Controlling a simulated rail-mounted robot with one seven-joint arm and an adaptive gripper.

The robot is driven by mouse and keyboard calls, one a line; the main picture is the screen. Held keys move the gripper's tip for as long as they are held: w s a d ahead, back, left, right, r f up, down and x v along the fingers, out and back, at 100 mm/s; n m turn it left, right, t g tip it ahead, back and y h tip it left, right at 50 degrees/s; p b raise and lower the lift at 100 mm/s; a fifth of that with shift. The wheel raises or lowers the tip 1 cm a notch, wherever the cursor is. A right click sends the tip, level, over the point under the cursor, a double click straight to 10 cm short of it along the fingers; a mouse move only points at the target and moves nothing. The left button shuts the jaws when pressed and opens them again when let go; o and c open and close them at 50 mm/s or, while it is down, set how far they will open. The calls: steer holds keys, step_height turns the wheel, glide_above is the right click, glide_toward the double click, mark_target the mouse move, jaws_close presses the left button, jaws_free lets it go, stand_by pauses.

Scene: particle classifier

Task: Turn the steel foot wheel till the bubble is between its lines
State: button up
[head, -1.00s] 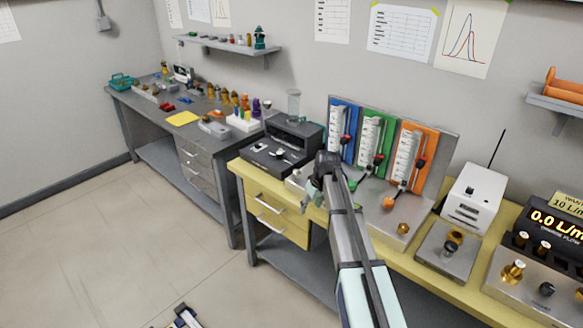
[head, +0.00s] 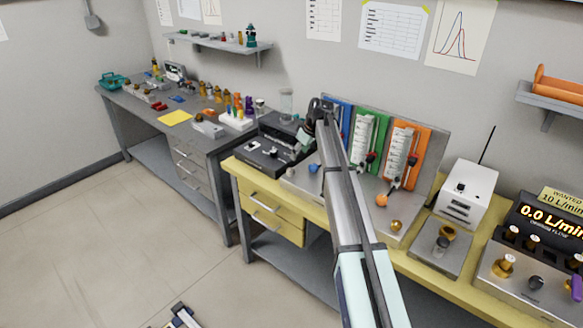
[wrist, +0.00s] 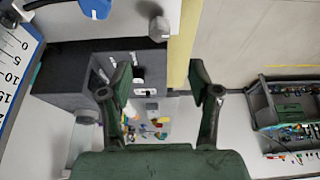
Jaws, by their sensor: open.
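A small steel knob (wrist: 160,28), which looks like the steel foot wheel, sits near the corner of the pale flowmeter base in the wrist view. In the head view my gripper (head: 304,138) is above the left part of the flowmeter base (head: 362,208), near the black box. I cannot make out the bubble or its lines.
Blue, green and orange flowmeter panels (head: 408,150) stand right of my gripper. A blue knob (wrist: 95,7) is close to the steel one. The black box (head: 268,152) lies left. A brass knob (head: 396,226) is at the base's front right. Floor before the yellow drawers (head: 265,203) is clear.

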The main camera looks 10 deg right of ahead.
mark_target(291, 170)
steer(key=p+x, duration=0.2)
steer(key=x, duration=0.9)
steer(key=shift+p, duration=0.35)
steer(key=c, duration=1.2)
